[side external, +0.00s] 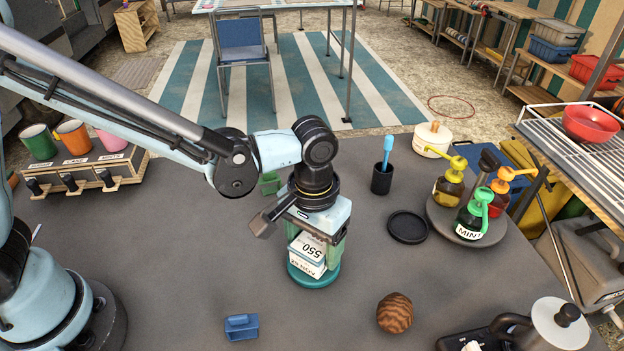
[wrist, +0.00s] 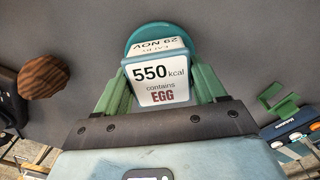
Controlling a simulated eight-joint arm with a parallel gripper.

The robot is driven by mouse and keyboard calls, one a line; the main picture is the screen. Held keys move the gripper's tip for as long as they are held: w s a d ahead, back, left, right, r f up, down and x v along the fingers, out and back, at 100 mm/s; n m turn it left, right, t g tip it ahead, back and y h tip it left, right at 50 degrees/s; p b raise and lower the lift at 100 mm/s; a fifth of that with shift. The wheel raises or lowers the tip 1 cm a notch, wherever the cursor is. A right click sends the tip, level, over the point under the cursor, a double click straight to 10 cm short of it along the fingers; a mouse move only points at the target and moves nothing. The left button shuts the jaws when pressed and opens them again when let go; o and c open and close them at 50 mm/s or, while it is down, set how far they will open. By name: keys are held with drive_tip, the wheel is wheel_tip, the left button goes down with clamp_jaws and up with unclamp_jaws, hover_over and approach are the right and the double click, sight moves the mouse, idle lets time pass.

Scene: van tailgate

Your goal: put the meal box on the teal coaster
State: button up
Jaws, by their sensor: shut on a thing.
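The meal box (side external: 307,254) is a white carton with "550 kcal" and "contains EGG" print; the wrist view shows its label (wrist: 160,82) clearly. My gripper (side external: 316,247) points down with its green fingers shut on two opposite sides of the box. The teal coaster (side external: 316,281) is a round disc directly under the box; in the wrist view its rim (wrist: 133,45) shows beyond the box. The box looks upright and over the coaster. I cannot tell whether its base touches the coaster, as the contact is partly hidden.
A brown striped ball (side external: 394,313) and a small blue holder (side external: 241,326) lie nearer the front. A black round coaster (side external: 407,227), a black cup (side external: 382,180) and a turntable (side external: 467,233) with pump bottles stand to the right. A green item (side external: 270,183) sits behind my gripper.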

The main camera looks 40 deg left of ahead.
sight(313, 243)
drive_tip(key=o, duration=1.1)
drive_tip(key=shift+o, duration=0.2)
wheel_tip(313, 243, up, 12)
drive_tip(key=s+a+t, duration=0.1)
drive_tip(key=a+t, duration=0.2)
drive_tip(key=a, duration=0.7)
drive_tip(key=s+a+f+t, duration=0.1)
drive_tip(key=a+t, duration=0.3)
drive_tip(key=a, duration=0.7)
drive_tip(key=shift+s+a+f, duration=0.15)
drive_tip(key=shift+s+f, duration=0.05)
drive_tip(key=shift+s, duration=0.55)
